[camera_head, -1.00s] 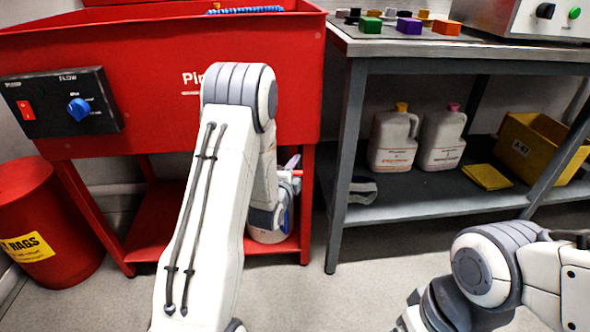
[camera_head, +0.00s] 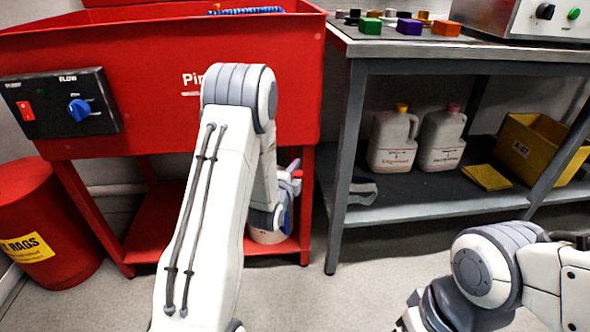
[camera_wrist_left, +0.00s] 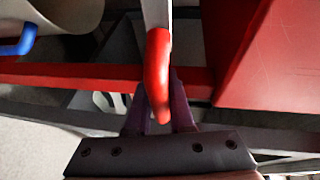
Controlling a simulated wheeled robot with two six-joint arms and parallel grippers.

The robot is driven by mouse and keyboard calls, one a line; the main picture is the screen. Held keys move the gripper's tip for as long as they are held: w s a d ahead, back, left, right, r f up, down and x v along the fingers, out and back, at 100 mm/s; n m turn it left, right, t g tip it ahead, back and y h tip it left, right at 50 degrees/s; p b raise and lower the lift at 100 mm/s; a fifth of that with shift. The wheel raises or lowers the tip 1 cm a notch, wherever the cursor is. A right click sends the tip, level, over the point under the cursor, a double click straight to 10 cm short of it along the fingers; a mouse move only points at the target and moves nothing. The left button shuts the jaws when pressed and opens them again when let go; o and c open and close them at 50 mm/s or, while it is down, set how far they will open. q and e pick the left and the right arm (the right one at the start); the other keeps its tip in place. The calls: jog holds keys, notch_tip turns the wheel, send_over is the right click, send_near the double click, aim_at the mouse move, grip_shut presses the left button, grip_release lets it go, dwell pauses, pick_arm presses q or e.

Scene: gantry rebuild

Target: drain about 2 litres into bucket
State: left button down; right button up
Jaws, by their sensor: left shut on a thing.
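The red-gripped lever (camera_wrist_left: 158,75) has a pale stem and runs down from the top of the left wrist view. My left gripper (camera_wrist_left: 158,112) has its purple fingers shut on the end of this red grip. In the head view my left gripper (camera_head: 293,170) is mostly hidden behind my forearm, under the red washer tank (camera_head: 150,90). A pale bucket (camera_head: 268,236) stands on the red lower shelf, partly covered by my arm; its inside and liquid level are hidden. My right arm enters at lower right, with its gripper out of view.
A red rags bin (camera_head: 45,215) stands at left. A control box (camera_head: 60,103) with a red switch and blue knob is on the tank front. The grey bench (camera_head: 400,66) at right holds jugs (camera_head: 392,140) and a yellow bin (camera_head: 535,150) below. The middle floor is clear.

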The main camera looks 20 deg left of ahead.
pick_arm(q)
jog(key=shift+f, duration=0.15)
dwell(0.7)
notch_tip(320, 180, down, 6)
jog(key=s+a+m+g+y+p, duration=0.1)
jog(key=a+m+g+y, duration=0.1)
jog(key=m, duration=0.4)
jog(key=shift+s+a+g+p, duration=0.2)
jog(key=shift+s+g+p, duration=0.1)
jog(key=shift+g, duration=0.4)
jog(key=shift+f, duration=0.15)
jog(key=c, duration=0.8)
grip_release()
